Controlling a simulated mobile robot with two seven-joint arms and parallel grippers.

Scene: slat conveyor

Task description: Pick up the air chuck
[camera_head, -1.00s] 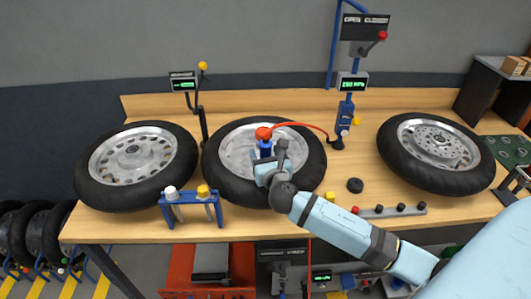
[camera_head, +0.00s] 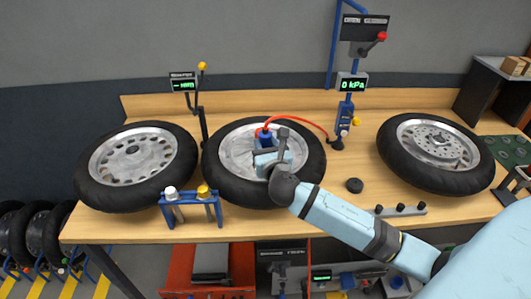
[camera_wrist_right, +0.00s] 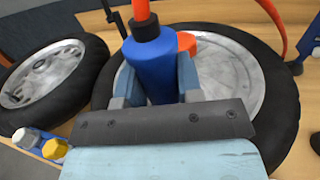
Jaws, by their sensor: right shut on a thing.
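The air chuck (camera_head: 265,137) has a blue body and a red hose at its top. It is above the middle wheel, between the fingers of my right gripper (camera_head: 267,152). In the right wrist view the blue body of the air chuck (camera_wrist_right: 151,68) stands between the two fingers of my right gripper (camera_wrist_right: 155,88), which is shut on it. An orange round part shows just behind it. The chuck's lower end is hidden by the gripper. My left gripper is not in view.
Tyred wheels lie left (camera_head: 140,162), middle (camera_head: 309,163) and right (camera_head: 437,150) on the wooden bench (camera_head: 240,225). A blue stand (camera_head: 190,207) with white and yellow knobs is at the front. The red hose runs to a post whose display (camera_head: 352,83) reads 0 kPa. A black puck (camera_head: 355,186) lies right of my gripper.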

